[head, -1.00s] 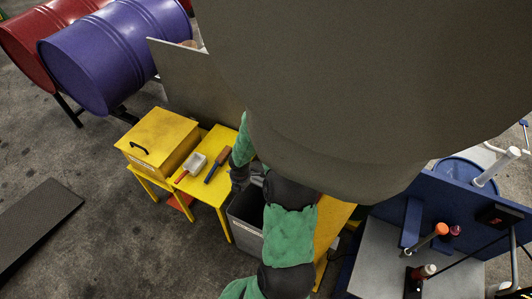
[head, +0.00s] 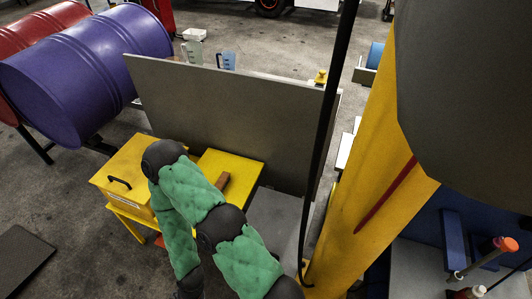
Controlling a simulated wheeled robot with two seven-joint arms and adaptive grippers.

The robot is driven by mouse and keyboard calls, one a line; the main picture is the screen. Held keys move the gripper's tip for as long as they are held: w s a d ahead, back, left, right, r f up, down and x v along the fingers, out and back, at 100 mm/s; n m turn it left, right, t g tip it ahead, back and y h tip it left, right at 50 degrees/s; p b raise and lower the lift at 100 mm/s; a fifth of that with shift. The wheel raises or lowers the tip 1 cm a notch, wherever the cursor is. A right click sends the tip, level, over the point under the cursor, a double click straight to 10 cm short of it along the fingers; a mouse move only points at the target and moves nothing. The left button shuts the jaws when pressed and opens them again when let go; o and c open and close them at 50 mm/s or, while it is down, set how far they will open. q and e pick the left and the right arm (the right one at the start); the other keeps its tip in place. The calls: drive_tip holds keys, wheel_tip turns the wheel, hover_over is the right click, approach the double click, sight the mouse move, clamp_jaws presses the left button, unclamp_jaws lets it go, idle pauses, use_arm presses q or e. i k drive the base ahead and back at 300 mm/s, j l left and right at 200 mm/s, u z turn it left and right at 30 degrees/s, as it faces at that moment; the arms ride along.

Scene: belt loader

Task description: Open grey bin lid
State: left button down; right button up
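A flat grey surface (head: 272,215) shows between the yellow table and a thin black post, partly behind my green-sleeved arm. I cannot tell whether it is the grey bin or its lid, and no bin opening is in view. That arm, which I take as my left, bends over the yellow box and reaches down to the bottom edge. My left gripper (head: 189,291) is a dark shape there, mostly cut off, so its fingers cannot be made out. It is apart from the grey surface. My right gripper is not in view.
A yellow box (head: 112,192) with a black handle stands left of the yellow table (head: 240,170). A grey panel (head: 235,115) rises behind. A black post (head: 325,120) and a large yellow slab (head: 365,195) close off the right. Floor at left is mostly clear.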

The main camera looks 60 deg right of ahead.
sight(277, 217)
drive_tip(key=i+z, duration=0.15)
drive_tip(key=z, duration=0.2)
drive_tip(key=i+z, duration=0.2)
drive_tip(key=z, duration=0.2)
drive_tip(key=i+z, duration=0.15)
drive_tip(key=z, duration=0.2)
